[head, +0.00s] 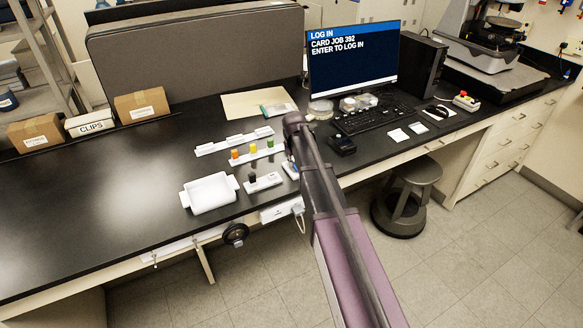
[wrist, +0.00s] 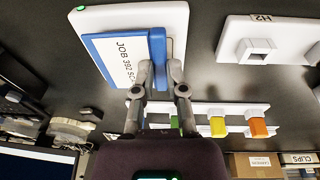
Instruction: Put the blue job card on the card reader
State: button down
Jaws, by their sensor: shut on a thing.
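The blue job card (wrist: 116,62), with a white label reading "JOB 392", lies over the white card reader (wrist: 174,20) in the wrist view. It looks flat on the reader, a little askew, though contact underneath is hidden. A green light shows at the reader's corner. My gripper (wrist: 159,78) is shut on the card's raised blue tab. In the head view my arm hides the gripper and most of the card; part of the reader (head: 291,171) shows beside the arm. The monitor (head: 352,62) reads "LOG IN, CARD JOB 392, ENTER TO LOG IN".
A white block marked H2 (wrist: 280,40) stands close beside the reader. A rack with orange (wrist: 259,127), yellow (wrist: 218,127) and green pieces is nearby. A white tray (head: 208,207) is left; the keyboard (head: 373,117) is right.

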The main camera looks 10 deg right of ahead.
jog(key=shift+f, duration=0.45)
jog(key=c, duration=0.7)
grip_release()
jog(key=shift+r, duration=0.15)
jog(key=r+p, duration=0.4)
jog(key=s+r+p, duration=0.1)
jog(key=r+p, duration=0.2)
jog(key=r, duration=0.1)
jog(key=s+r+p, duration=0.1)
jog(key=r+p, duration=0.3)
jog(key=shift+a+p, duration=0.15)
jog(key=shift+p, duration=0.2)
dwell(0.4)
jog(key=s+m, duration=0.1)
jog(key=s, duration=0.7)
jog(key=s+d+m+g, duration=0.1)
jog(key=s, duration=0.8)
jog(key=s+m, duration=0.1)
jog(key=s, duration=0.8)
jog(key=shift+s+d+f+m+g, duration=0.2)
jog(key=shift+m+g, duration=0.1)
jog(key=shift+g, duration=0.1)
